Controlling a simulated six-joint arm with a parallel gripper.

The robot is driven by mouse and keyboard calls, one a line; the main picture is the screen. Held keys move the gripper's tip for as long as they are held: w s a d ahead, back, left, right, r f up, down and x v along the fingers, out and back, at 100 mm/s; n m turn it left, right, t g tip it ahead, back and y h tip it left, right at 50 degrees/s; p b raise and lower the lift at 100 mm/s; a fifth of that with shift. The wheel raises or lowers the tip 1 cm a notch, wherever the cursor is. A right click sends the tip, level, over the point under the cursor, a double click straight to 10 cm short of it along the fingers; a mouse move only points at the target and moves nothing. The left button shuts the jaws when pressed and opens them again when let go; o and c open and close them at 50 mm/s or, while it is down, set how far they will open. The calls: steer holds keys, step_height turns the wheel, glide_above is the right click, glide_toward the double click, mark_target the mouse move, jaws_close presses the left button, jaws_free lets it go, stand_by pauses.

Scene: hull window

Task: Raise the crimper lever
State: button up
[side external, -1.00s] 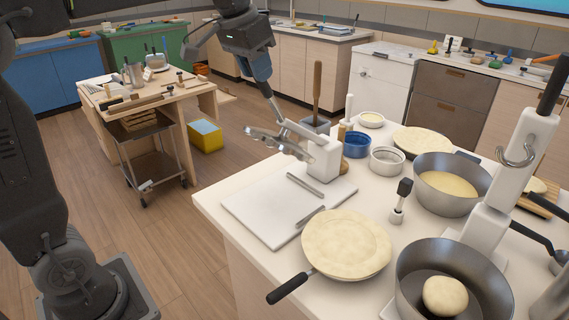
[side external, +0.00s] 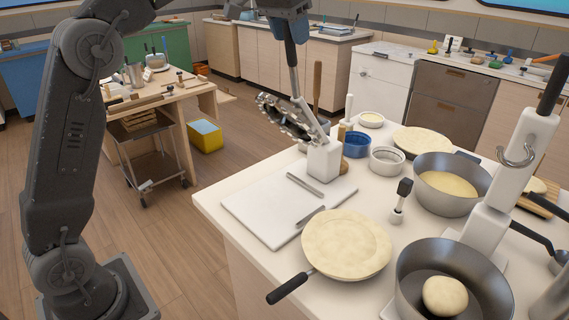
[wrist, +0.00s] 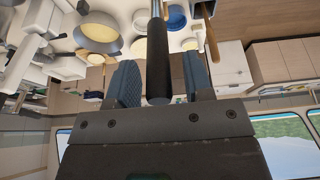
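The crimper has a white block base (side external: 323,160) at the back of the counter's left part, a toothed metal head (side external: 284,117) tilted out to the left, and a lever with a grey rod and dark grip (side external: 294,78). The lever stands steep, leaning slightly left. My gripper (side external: 290,28) is at the lever's top end, partly cut off by the upper edge. In the wrist view the black grip (wrist: 159,75) lies between the fingers of my gripper (wrist: 161,80), which are closed in around it; slim gaps seem to show beside it.
A white board (side external: 265,210) with metal bars lies in front of the crimper. A wooden handle (side external: 317,90) stands close behind the lever. A dough-filled pan (side external: 346,245), bowls and a second white lever device (side external: 510,170) crowd the right.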

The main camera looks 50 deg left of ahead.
steer(key=shift+o, duration=0.4)
steer(key=shift+s, duration=0.1)
steer(key=shift+s, duration=0.6)
steer(key=s+f, duration=0.2)
steer(key=s, duration=0.4)
steer(key=shift+s, duration=0.35)
steer(key=s+d+f, duration=0.2)
steer(key=s+f, duration=0.6)
steer(key=s, duration=0.2)
steer(key=s+d+f+t, duration=0.1)
steer(key=s+d+f, duration=0.2)
steer(key=s+f, duration=0.6)
steer(key=shift+s+t, duration=0.3)
steer(key=shift+s, duration=0.95)
